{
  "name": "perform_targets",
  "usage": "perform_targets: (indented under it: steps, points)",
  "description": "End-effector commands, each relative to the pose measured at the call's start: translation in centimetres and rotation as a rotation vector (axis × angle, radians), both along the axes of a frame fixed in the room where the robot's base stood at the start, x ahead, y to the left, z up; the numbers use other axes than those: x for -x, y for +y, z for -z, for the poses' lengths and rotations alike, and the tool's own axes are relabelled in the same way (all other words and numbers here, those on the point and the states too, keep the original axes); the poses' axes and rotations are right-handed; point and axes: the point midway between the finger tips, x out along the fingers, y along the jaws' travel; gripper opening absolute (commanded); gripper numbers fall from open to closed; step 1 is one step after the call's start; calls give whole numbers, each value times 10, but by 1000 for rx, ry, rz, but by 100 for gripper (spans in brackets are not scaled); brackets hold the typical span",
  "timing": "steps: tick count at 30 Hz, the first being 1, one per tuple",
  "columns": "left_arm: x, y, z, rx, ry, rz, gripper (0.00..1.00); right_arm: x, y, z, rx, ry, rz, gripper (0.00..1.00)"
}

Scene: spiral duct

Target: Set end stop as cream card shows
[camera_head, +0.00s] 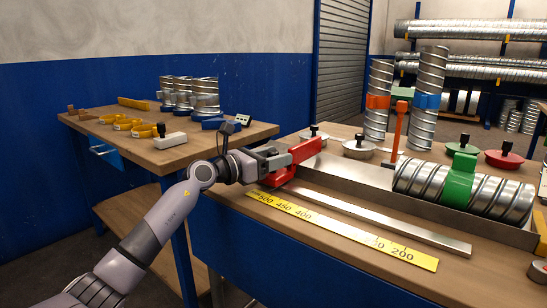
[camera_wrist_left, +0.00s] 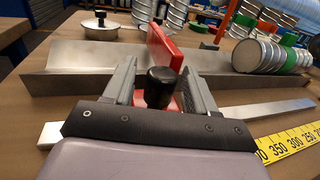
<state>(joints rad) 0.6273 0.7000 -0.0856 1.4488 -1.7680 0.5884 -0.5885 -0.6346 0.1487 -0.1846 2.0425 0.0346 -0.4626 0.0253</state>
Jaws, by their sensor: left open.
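The red end stop (camera_head: 300,155) stands at the left end of the metal trough (camera_head: 345,172), near the 500 and 450 marks of the yellow scale (camera_head: 310,215). In the left wrist view its red plate (camera_wrist_left: 164,48) rises behind a black knob (camera_wrist_left: 161,88). My left gripper (camera_head: 275,158) is open, with one finger on each side of the knob; I cannot tell whether they touch it. My right gripper is not in view.
A spiral duct with a green band (camera_head: 460,188) lies in the trough on the right. Two upright ducts, one with an orange band (camera_head: 378,102) and one with a blue band (camera_head: 427,101), stand behind. Lidded discs (camera_head: 358,150) stand nearby. A side table (camera_head: 155,155) holds rings and ducts.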

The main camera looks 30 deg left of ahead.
Motion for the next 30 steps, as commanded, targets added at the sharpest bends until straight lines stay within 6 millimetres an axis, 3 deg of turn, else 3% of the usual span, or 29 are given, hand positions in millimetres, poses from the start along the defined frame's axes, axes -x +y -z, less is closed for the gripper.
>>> perform_targets:
  steps: [3, 8, 14, 24, 30]
  points:
    - [0, 0, 0, 0, 0, 0, 53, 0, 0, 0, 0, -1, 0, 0]
    - [0, 0, 0, 0, 0, 0, 1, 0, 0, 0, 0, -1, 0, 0]
    - [0, -2, -1, 0, 1, 0, 0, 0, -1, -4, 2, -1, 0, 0]
    - [2, -38, -4, -4, 5, 2, 0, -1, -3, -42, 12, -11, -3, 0]
    - [4, -51, -1, -1, 1, 3, 0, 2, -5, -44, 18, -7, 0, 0]
